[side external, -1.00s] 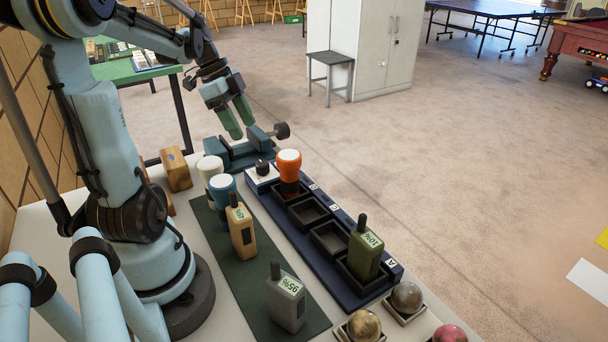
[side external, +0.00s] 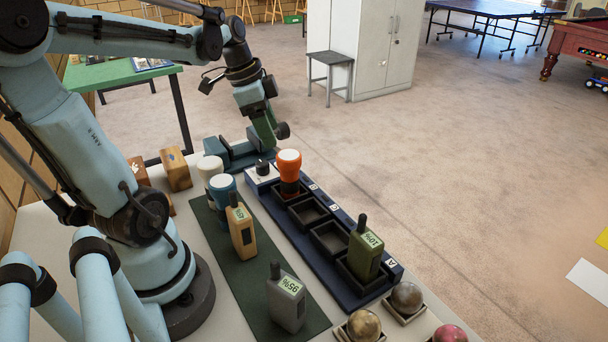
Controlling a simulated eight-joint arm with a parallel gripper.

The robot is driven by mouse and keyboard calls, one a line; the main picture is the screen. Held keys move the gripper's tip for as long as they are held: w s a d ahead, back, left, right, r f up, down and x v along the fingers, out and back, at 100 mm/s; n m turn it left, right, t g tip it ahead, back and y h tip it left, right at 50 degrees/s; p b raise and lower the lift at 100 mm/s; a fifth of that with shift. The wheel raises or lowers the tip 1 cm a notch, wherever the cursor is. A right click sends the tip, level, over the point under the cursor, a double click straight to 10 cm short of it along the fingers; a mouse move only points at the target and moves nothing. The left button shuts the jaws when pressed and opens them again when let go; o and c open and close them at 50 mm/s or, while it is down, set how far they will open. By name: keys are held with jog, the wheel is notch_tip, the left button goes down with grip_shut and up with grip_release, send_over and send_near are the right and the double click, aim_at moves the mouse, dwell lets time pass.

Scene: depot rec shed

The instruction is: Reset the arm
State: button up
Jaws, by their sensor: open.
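My gripper (side external: 266,132) has green fingers pointing down. It hangs at the far end of the white table, in front of or over the blue-grey vise (side external: 236,153), and holds nothing that I can see. Its fingers overlap in this view, so the gap between them hardly shows. My arm reaches out from the base at the left, high above the table. I cannot tell whether the fingers touch the vise.
A dark blue rack (side external: 325,240) holds an olive radio (side external: 365,255) and an orange-topped item (side external: 289,170). A tan radio (side external: 242,230) and a grey radio (side external: 286,300) stand on a green mat (side external: 240,285). Cups (side external: 222,188), wooden blocks (side external: 176,170) and balls (side external: 407,297) stand nearby.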

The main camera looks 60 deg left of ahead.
jog(key=w+d+f+n+t+y, duration=0.1)
jog(key=d+n+t, duration=0.3)
jog(key=d, duration=1.1)
jog(key=shift+d+f+n, duration=0.35)
jog(key=shift+n, duration=0.55)
